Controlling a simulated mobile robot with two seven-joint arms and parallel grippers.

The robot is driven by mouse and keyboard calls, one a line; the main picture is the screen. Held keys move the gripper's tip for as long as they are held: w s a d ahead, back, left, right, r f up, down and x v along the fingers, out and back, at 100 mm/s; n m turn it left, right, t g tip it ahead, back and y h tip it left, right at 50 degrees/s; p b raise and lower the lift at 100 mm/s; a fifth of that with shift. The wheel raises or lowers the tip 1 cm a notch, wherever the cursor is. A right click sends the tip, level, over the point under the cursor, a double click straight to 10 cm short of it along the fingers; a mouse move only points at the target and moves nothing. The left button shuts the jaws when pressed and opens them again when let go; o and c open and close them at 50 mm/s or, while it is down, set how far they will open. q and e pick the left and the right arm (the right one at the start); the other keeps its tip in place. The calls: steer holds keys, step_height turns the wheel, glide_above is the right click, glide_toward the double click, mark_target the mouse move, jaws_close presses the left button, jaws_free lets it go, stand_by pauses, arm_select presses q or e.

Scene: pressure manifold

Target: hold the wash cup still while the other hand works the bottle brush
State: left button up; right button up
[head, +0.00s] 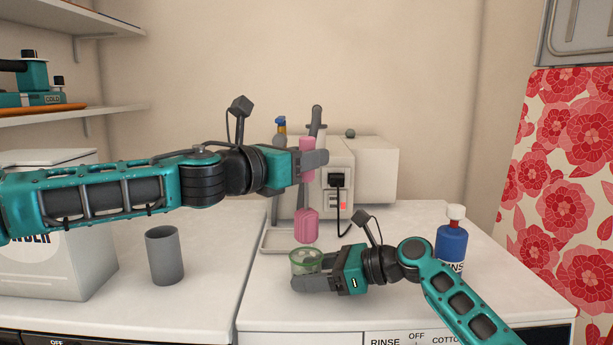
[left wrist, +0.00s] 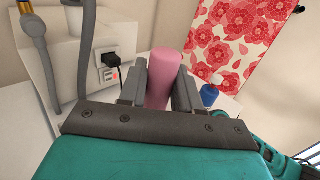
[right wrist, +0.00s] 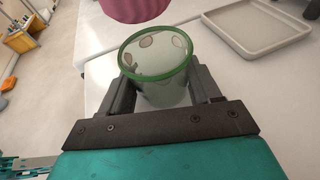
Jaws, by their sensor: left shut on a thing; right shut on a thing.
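The wash cup is a clear cup with a green rim (head: 306,257), low over the front of the right-hand white top. My right gripper (head: 312,284) is shut around its sides, and the right wrist view shows the cup (right wrist: 158,68) upright between the fingers, with spots on its wall. The pink bottle brush (head: 306,226) hangs upright, its wide pink end just above the cup's rim and apart from it. My left gripper (head: 312,162) is shut on the brush's pink handle, which shows between the fingers in the left wrist view (left wrist: 164,75).
A shallow tray (head: 268,240) lies behind the cup. A grey tumbler (head: 164,255) stands at left and a blue bottle (head: 452,238) at right. A white machine (head: 372,165) with a black plug and cord stands behind.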

mark_target(302, 211)
stand_by(0.5)
arm_select(q)
step_height(302, 211, up, 2)
steer(key=shift+a+r, duration=0.1)
steer(key=shift+f, duration=5.1)
steer(key=shift+f, duration=0.45)
steer(key=shift+d, duration=0.4)
steer(key=shift+w+a, duration=0.3)
steer(key=shift+w, duration=0.05)
steer(key=shift+a+f, duration=0.1)
steer(key=shift+a, duration=0.1)
steer(key=shift+s+a, duration=0.15)
steer(key=shift+a, duration=0.05)
